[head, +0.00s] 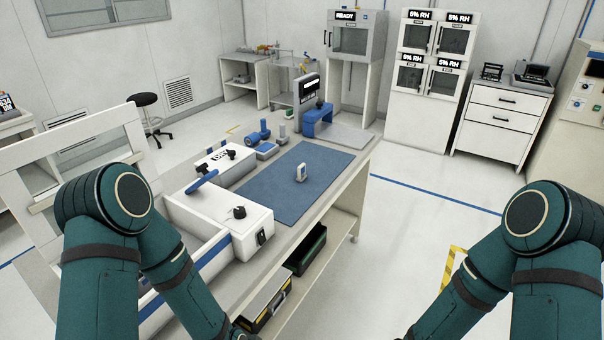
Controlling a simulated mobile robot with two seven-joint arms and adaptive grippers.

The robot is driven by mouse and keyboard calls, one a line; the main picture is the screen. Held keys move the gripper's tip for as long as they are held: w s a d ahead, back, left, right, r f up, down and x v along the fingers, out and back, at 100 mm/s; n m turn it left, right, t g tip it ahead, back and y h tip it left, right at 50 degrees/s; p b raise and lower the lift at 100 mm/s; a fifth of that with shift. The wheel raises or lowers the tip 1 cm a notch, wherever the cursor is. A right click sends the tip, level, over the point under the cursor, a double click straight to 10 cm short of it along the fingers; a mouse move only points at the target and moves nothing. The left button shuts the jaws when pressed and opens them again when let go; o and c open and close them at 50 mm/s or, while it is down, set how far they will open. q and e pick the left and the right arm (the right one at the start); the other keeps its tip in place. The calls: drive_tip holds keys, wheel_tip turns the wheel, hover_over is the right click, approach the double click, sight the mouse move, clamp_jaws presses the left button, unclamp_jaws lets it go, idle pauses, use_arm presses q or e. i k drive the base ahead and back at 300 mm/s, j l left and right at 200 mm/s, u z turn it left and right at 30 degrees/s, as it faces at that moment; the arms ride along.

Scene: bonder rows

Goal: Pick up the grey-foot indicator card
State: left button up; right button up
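A small pale upright piece (301,172), which looks like the indicator card on its foot, stands on the blue mat (268,197) of the workbench. It is too small to tell the colour of its foot for certain. It stands alone, with bare mat around it. My two green arms come in at the lower left and lower right. Both run out of the bottom of the picture, so neither gripper shows. Nothing of mine is near the card.
A white bench machine (228,219) with a black knob sits left of the mat. Blue-and-grey items (265,130) and a blue stand (318,121) are behind it. Dry cabinets (432,75) and a drawer unit (501,120) line the back.

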sight(301, 169)
drive_tip(key=i+l+u, duration=0.25)
drive_tip(key=i+l, duration=0.7)
drive_tip(key=l, duration=0.1)
